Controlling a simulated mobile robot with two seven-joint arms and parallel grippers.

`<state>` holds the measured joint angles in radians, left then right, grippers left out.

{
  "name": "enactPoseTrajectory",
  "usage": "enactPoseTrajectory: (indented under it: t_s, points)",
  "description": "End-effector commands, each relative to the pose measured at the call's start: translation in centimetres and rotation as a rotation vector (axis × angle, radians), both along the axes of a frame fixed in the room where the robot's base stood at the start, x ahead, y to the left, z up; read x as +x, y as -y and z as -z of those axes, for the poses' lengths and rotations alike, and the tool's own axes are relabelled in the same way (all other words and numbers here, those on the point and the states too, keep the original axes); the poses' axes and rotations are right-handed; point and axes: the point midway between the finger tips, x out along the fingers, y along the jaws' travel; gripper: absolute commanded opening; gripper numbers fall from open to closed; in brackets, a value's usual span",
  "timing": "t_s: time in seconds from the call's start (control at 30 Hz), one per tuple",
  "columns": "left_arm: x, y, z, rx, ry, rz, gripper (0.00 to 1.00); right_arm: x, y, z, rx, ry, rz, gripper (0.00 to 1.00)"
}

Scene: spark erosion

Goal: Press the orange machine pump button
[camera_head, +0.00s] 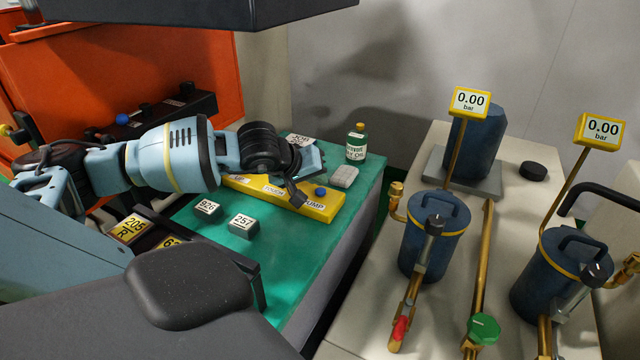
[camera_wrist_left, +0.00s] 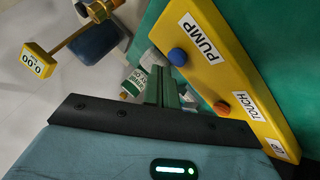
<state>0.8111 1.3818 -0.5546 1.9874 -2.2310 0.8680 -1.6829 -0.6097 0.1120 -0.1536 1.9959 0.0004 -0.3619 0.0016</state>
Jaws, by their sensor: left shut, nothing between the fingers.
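A yellow panel (camera_head: 325,208) lies on the teal bench top, with a blue button (camera_head: 320,190) beside its PUMP label. In the left wrist view the panel (camera_wrist_left: 215,45) runs diagonally. The blue button (camera_wrist_left: 177,56) and PUMP label are near its upper end, and an orange button (camera_wrist_left: 222,108) is beside the TOUCH label. My left gripper (camera_head: 298,199) is over the panel, its tip close to the blue button on its left in the head view. Its fingers (camera_wrist_left: 162,82) are shut and empty. Whether they touch the panel cannot be told. My right gripper is not in view.
A green bottle (camera_head: 356,143) and a pale block (camera_head: 343,177) stand behind the panel. Grey blocks marked 926 (camera_head: 207,207) and 257 (camera_head: 243,227) lie in front. The orange machine (camera_head: 150,68) is at left; blue pump units (camera_head: 433,233) stand on a bench at right.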

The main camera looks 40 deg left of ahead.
Motion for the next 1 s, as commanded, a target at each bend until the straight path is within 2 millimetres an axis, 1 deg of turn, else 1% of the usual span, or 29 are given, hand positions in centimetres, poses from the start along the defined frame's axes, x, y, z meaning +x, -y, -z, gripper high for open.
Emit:
enactPoseTrajectory:
  t_s: [0.23,0.33,0.83,0.9,1.0]
  points:
    - [0.0,0.0,0.0,0.0,0.0,0.0,0.0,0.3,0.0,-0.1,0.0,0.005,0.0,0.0]
    - [0.0,0.0,-0.3,-0.001,0.002,0.001,0.0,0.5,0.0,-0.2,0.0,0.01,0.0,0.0]
    - [0.1,0.0,-4.6,-0.001,0.006,0.001,0.0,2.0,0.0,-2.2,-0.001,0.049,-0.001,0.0]
    - [0.1,0.0,-5.0,0.001,0.006,0.001,0.0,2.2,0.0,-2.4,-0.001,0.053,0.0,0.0]
    - [0.0,0.0,-5.2,0.001,0.003,0.001,0.0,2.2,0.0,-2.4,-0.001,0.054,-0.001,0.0]
